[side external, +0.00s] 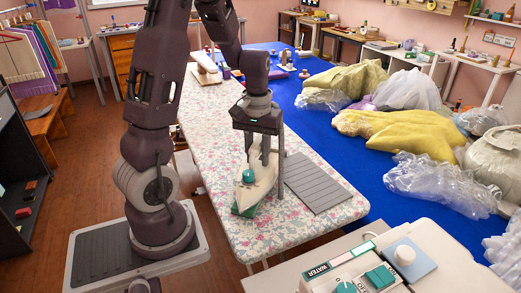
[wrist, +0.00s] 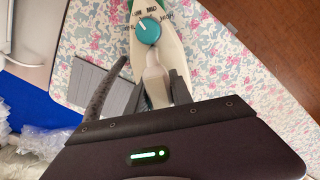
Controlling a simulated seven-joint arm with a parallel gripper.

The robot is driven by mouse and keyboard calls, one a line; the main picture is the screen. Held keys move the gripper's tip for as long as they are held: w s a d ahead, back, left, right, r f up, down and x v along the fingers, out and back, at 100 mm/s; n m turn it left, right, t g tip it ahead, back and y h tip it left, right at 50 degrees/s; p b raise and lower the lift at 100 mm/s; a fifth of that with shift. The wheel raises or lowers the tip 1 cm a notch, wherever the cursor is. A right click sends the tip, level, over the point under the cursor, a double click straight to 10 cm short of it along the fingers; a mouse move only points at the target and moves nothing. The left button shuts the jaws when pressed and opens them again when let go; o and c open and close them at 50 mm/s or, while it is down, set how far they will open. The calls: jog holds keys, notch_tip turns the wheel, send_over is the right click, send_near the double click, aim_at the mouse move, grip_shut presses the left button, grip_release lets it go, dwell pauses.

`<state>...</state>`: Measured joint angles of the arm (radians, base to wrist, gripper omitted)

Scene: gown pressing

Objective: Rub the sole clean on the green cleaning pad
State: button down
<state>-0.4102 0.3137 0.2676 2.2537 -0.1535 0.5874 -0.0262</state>
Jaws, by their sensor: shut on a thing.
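The cream iron (side external: 262,186) with a teal dial sits low over the floral ironing board, nose toward the lower left in the side view. In the wrist view its dial (wrist: 147,31) shows with LOW, MID and HIGH marks around it. My gripper (side external: 264,163) is shut on the iron's handle (wrist: 155,82). The green cleaning pad (side external: 238,210) shows at the iron's nose and edge in the side view, mostly hidden under it. Whether the sole touches the pad is hard to tell. The sole itself is hidden.
A grey ribbed mat (side external: 318,184) lies on the floral board (side external: 212,120), right of the iron. A blue table (side external: 310,120) with bagged bundles (side external: 380,125) runs along the right. A white unit with dials (side external: 385,275) stands at the front right.

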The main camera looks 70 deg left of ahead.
aim_at(247, 174)
jog(key=shift+s+d+r, duration=0.1)
jog(key=shift+s+d, duration=0.75)
jog(key=shift+d, duration=0.05)
jog(key=shift+s+d, duration=1.7)
jog(key=shift+d, duration=0.15)
jog(key=shift+w+a, duration=1.75)
jog(key=shift+a, duration=0.15)
jog(key=shift+w+a, duration=1.7)
jog(key=shift+a, duration=0.15)
